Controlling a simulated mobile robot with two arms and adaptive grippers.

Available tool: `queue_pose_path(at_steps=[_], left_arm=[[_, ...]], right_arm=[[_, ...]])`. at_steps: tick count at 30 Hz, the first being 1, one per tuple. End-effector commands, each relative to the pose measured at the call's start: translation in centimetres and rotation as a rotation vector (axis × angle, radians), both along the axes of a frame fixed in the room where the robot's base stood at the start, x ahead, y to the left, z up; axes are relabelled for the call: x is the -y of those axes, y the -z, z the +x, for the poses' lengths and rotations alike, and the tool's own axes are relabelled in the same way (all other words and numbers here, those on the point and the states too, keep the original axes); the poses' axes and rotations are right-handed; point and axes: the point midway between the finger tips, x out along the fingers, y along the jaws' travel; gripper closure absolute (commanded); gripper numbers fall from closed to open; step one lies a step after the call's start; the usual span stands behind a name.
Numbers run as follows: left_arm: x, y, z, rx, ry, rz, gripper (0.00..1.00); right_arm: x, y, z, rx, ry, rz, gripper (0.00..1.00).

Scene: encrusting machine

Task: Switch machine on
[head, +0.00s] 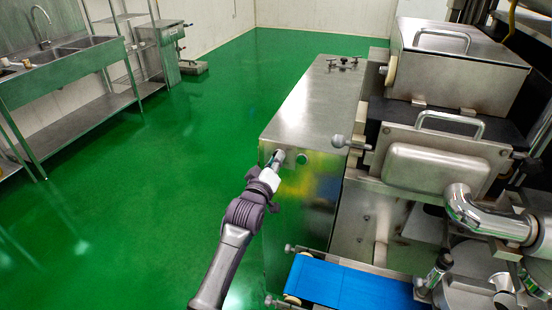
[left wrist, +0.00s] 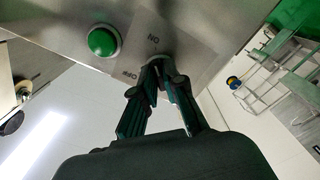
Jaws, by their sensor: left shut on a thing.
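The machine's steel cabinet (head: 305,100) stands in the middle of the head view. My left gripper (head: 278,160) is at the upper part of its near face. In the left wrist view, my left gripper (left wrist: 158,66) has both fingers closed around a switch on a plate (left wrist: 180,35) marked ON and OFF. The switch itself is mostly hidden between the fingers, so I cannot tell which way it points. A round green button (left wrist: 103,40) sits beside the plate; it also shows in the head view (head: 302,158), just right of the gripper. My right gripper is not in view.
The encrusting machine's steel housings (head: 455,75) and a blue conveyor belt (head: 350,287) are on the right. A steel sink bench (head: 70,70) stands at the far left. The green floor (head: 130,210) between is clear.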

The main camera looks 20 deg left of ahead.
Motion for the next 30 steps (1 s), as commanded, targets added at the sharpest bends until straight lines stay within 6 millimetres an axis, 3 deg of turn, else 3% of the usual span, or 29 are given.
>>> queue_pose_path(at_steps=[9, 24, 25, 29, 30], left_arm=[[0.00, 0.14, -0.03, 0.000, 0.001, 0.104, 1.00], [-0.02, 0.18, -0.03, 0.000, 0.000, 0.121, 1.00], [-0.02, 0.18, -0.03, 0.000, 0.000, 0.121, 0.86], [-0.03, 0.14, -0.02, 0.001, 0.000, 0.120, 0.65], [-0.03, 0.13, -0.02, 0.001, 0.000, 0.120, 0.65]], right_arm=[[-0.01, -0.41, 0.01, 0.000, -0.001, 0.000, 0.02], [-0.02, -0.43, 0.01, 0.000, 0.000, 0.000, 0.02], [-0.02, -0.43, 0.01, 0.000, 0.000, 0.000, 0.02], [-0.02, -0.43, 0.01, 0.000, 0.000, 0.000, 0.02], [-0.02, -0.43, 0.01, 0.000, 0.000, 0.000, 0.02]])
